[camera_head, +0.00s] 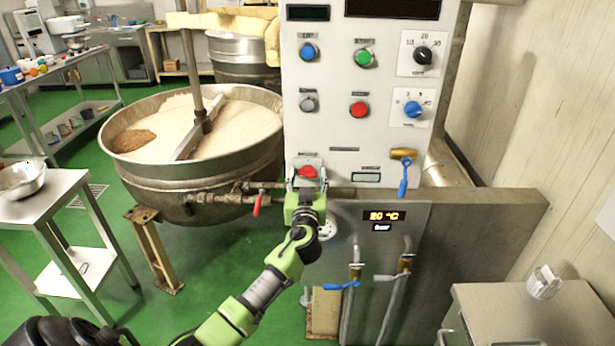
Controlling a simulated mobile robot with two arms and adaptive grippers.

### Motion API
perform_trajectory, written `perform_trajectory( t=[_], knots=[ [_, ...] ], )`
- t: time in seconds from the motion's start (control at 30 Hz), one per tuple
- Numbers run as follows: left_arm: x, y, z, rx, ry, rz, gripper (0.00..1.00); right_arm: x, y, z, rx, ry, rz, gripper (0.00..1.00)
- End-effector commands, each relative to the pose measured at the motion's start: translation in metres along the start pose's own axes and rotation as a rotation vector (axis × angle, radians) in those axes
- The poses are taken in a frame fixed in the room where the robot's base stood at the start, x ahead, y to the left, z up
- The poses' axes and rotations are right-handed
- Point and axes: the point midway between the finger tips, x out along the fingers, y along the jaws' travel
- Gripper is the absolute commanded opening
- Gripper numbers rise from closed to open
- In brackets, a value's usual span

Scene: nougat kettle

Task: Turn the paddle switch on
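The control panel (335,130) stands in the middle, white with several knobs and buttons. A red switch (307,171) at its lower left looks like the paddle switch; its on or off position is too small to tell. My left gripper (307,180) is at this switch, with its grey fingers apart, one on each side of the red part. I cannot tell whether they touch it. The gripper hides the area just below the switch. My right gripper is not in view.
A large kettle (135,172) with pale mass and a stirring paddle stands left of the panel. A red-handled valve (258,204) sits close left of my gripper. Blue-handled valves (404,182) stick out at right and below. A steel side table (62,195) stands at left.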

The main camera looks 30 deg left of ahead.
Motion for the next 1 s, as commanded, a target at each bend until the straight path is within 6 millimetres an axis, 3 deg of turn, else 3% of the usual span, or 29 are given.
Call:
perform_trajectory(
  t=[0.03, 0.1, 0.57, 1.0],
  knots=[
    [0.0, 0.0, 0.0, 0.0, 0.0, 0.0, 0.32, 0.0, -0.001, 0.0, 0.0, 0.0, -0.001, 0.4],
    [0.0, 0.0, 0.0, 0.0, 0.0, 0.0, 0.14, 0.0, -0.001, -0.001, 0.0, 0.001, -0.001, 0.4],
    [0.0, 0.0, 0.001, 0.066, 0.0, 0.0, 0.14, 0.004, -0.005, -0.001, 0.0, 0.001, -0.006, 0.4],
    [0.0, 0.002, 0.002, 0.42, -0.001, -0.001, 0.14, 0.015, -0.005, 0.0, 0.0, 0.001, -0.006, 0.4]
  ],
)
